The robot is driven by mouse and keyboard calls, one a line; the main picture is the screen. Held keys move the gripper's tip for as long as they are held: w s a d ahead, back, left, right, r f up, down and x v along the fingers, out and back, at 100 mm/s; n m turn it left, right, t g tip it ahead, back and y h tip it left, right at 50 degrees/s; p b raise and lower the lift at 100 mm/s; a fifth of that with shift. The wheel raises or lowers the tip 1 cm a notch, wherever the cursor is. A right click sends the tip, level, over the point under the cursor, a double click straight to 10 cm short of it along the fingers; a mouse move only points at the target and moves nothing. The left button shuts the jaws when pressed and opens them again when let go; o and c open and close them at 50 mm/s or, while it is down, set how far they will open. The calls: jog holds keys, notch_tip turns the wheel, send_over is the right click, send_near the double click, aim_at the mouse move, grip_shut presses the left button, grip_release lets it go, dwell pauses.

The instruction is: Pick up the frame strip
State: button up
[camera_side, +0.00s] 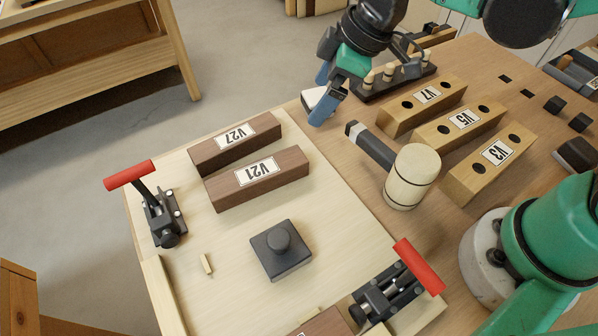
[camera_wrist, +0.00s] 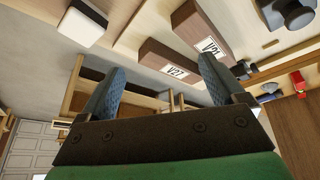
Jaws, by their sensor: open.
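No piece is marked as the frame strip, so I cannot tell which one it is. Two dark brown wooden bars, V27 (camera_side: 232,147) and V21 (camera_side: 290,172), lie side by side on the pale board. Both also show in the wrist view, V27 (camera_wrist: 163,55) and V21 (camera_wrist: 195,22). A narrow pale strip (camera_side: 163,292) lies along the board's lower left edge, and a tiny pale piece (camera_side: 206,263) lies nearby. My gripper (camera_side: 321,95) is open and empty at the board's far edge, beyond the brown bars. Its fingers (camera_wrist: 160,78) also show apart in the wrist view.
A white-topped block (camera_side: 313,97) sits close by my fingers. A mallet (camera_side: 411,177), light wooden blocks (camera_side: 470,121) and a peg rack (camera_side: 400,76) stand to the right. Red-handled clamps (camera_side: 160,207) (camera_side: 385,292) and a dark knobbed block (camera_side: 281,250) occupy the board (camera_side: 340,215).

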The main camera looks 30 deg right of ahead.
aim_at(258, 171)
jog(key=a+f+n+g, duration=0.1)
jog(key=a+n, duration=0.1)
jog(key=a, duration=0.1)
jog(key=a+f+n+g, duration=0.1)
jog(key=a+f+n, duration=0.1)
jog(key=a, duration=0.1)
jog(key=a+f+n+g+y, duration=0.1)
jog(key=a+f+n, duration=0.1)
jog(key=a+n, duration=0.1)
jog(key=shift+s, duration=0.2)
jog(key=shift+x, duration=2.7)
grip_shut()
